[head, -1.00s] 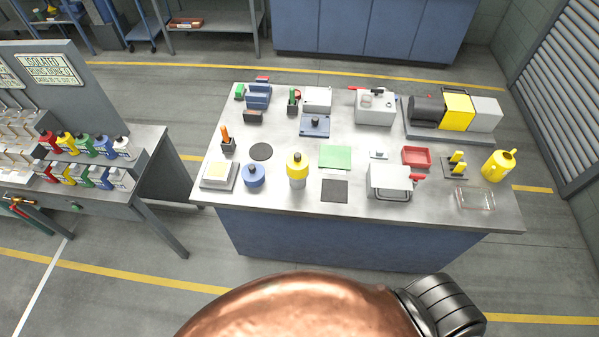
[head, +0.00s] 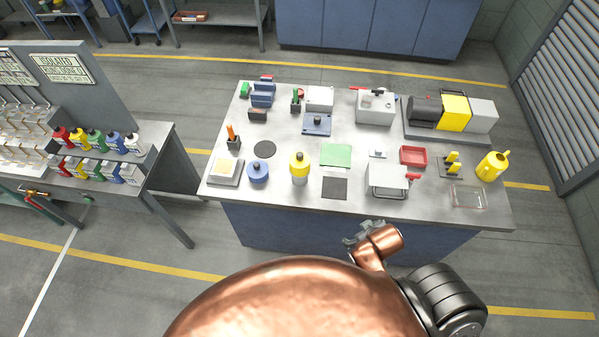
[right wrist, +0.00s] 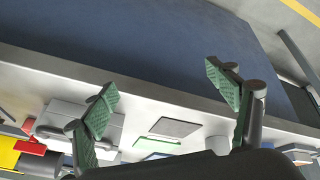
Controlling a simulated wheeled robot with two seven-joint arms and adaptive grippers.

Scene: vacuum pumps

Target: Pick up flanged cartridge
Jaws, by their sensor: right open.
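I cannot tell for sure which object is the flanged cartridge. Candidates on the bench are the yellow-topped cylinder (head: 299,167), upright near the front, and the blue round piece with a knob (head: 257,172) to its left. My right gripper (head: 362,234) shows small at the bench's front edge in the head view, below the grey box with a handle (head: 386,178). In the right wrist view its green-padded fingers (right wrist: 165,95) are spread wide with nothing between them. My left gripper is not in view.
The bench (head: 290,205) also holds a green pad (head: 335,154), dark square pad (head: 334,188), red tray (head: 413,156), clear tray (head: 468,197) and yellow can (head: 492,166). A pump with a yellow section (head: 454,110) stands at the back right. A bottle rack stands left.

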